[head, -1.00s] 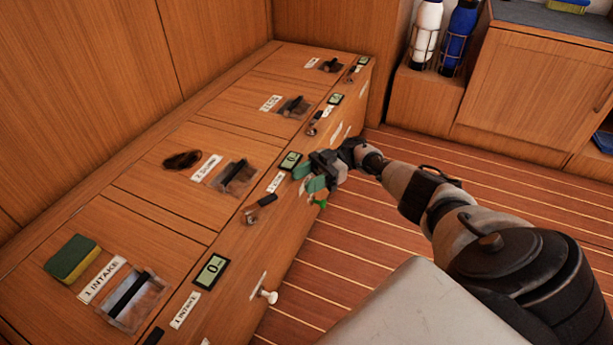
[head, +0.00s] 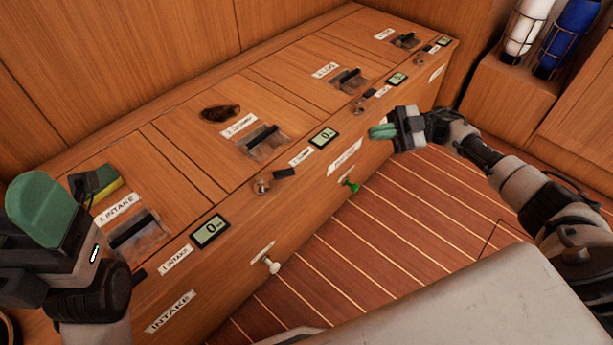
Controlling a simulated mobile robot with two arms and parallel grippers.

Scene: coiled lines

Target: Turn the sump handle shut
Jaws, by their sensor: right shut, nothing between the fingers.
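The second bay of the wooden bench carries a blurred label (head: 239,126) that seems to read sump. A black handle (head: 262,138) sits in its recessed clear tray. On the bay's front edge is a small lever (head: 273,182) with a metal pivot and black grip, pointing right. A green knob (head: 351,186) stands out of the front face below. I cannot tell which is the sump handle. My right gripper (head: 383,132), green-tipped, is shut and empty, above and right of the green knob, apart from it. My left gripper (head: 42,212) is at the left edge; its finger gap is hidden.
The intake bay (head: 132,230) is at near left, with a green-yellow sponge (head: 96,184) and a white knob (head: 272,264) on the front. A dark brown object (head: 221,113) lies on the bench top. Further bays run to the back right. Striped floor is clear in front.

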